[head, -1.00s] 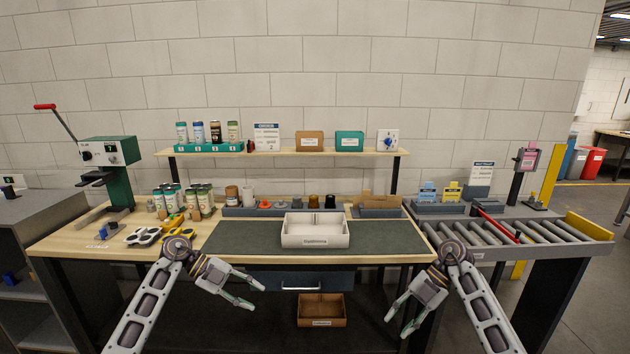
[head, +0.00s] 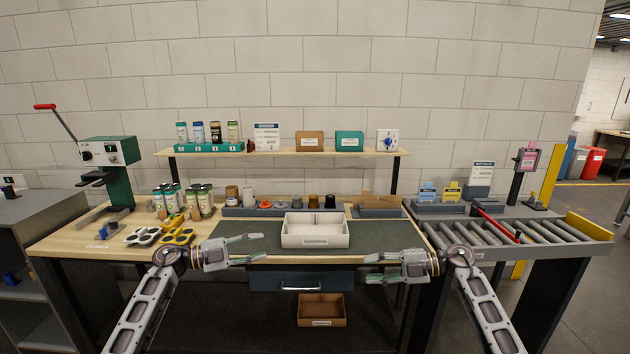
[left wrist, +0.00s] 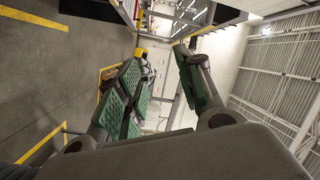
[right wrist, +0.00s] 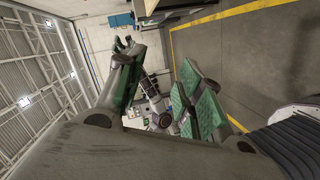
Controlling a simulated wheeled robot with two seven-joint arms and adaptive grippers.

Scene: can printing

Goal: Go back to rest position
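My left gripper (head: 250,249) is in front of the workbench's front edge, left of the white tray, with its fingers pointing right. Its fingers are spread apart and nothing is between them; its green-padded fingers also show apart in the left wrist view (left wrist: 163,88). My right gripper (head: 374,268) is at the right front of the workbench with its fingers pointing left. Its fingers are apart and empty, also in the right wrist view (right wrist: 160,90). The two grippers face each other across a gap.
The white tray (head: 315,241) sits on the dark mat (head: 380,240). Cans (head: 206,200) and yellow tools (head: 178,237) are on the left of the bench, near a green press (head: 118,180). A roller conveyor (head: 540,231) is at the right. A brown box (head: 321,309) is below the drawer (head: 300,282).

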